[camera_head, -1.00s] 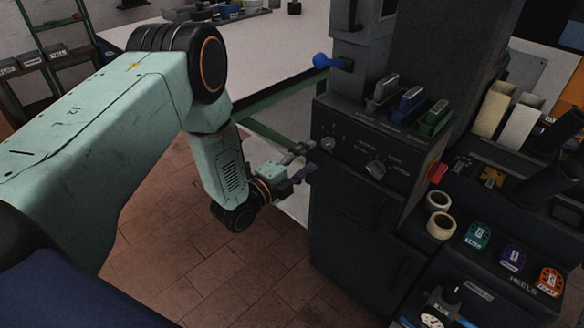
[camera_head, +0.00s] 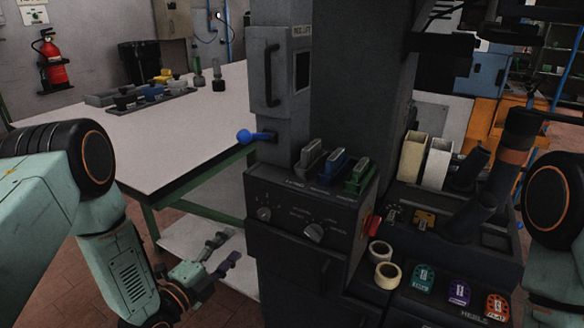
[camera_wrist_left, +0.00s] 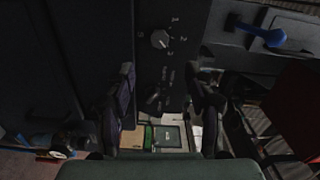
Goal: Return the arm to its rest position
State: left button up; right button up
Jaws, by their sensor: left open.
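My left arm comes in from the left in the head view, bent at a dark joint with an orange ring. My left gripper (camera_head: 222,252) is open and empty, low beside the left side of the dark press cabinet (camera_head: 300,262), apart from it as far as I can see. In the left wrist view its two dark fingers (camera_wrist_left: 163,105) stand apart with nothing between them, and a knob with numbers (camera_wrist_left: 160,39) shows beyond. A part of my right arm shows at the right edge of the head view; its gripper is out of view.
Tape rolls (camera_head: 387,274) and coloured heel pieces (camera_head: 459,291) lie on the right ledge. A white-topped table (camera_head: 175,140) stands behind. Open floor lies at the lower left.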

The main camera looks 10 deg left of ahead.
pick_arm(q)
jog(key=s+f+n+g+y, duration=0.4)
jog(key=s+f+n+g, duration=0.5)
jog(key=s+f+n, duration=0.55)
jog(key=s+f+n+g+y, duration=0.2)
jog(key=s+n+g, duration=0.4)
jog(key=s, duration=1.5)
jog(key=shift+s+d+g, duration=0.25)
jog(key=shift+d+g, duration=0.2)
jog(key=shift+g, duration=0.55)
jog(key=shift+d+n, duration=0.1)
jog(key=shift+n, duration=0.15)
